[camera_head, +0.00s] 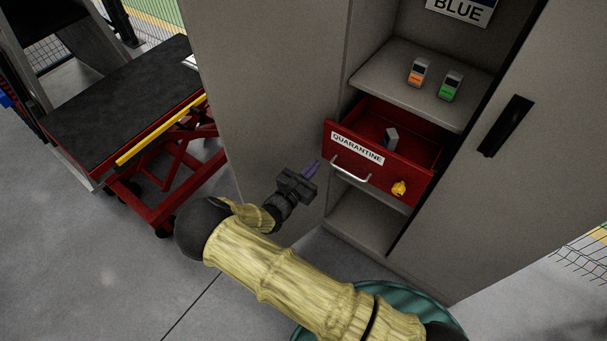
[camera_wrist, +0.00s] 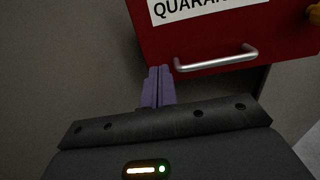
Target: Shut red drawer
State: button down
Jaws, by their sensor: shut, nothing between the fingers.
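The red drawer (camera_head: 376,171) stands pulled open from the grey cabinet, under a shelf. Its front carries a white QUARANTINE label, a silver bar handle (camera_head: 350,169) and a yellow knob-like part (camera_head: 399,188). A small grey item (camera_head: 391,136) is inside it. My gripper (camera_head: 315,166) is just left of and in front of the drawer front. In the wrist view, its purple fingers (camera_wrist: 159,73) are shut together and empty. They point toward the lower left part of the drawer front (camera_wrist: 205,38), near the handle's left end (camera_wrist: 215,60). Contact cannot be told.
The grey cabinet door (camera_head: 268,90) stands open left of the drawer, and another door with a black handle (camera_head: 505,126) is at the right. Two small devices (camera_head: 418,73) (camera_head: 450,85) sit on the shelf. A red lift cart (camera_head: 115,110) stands left. A teal round bin (camera_head: 318,331) is below my arm.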

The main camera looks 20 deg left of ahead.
aim_at(330, 148)
jog(key=p+x, duration=0.1)
jog(key=x, duration=0.4)
jog(key=shift+w+d, duration=0.2)
jog(key=shift+d, duration=0.05)
jog(key=shift+w+d+p, duration=0.1)
jog(key=shift+w+p, duration=0.2)
jog(key=shift+w, duration=0.1)
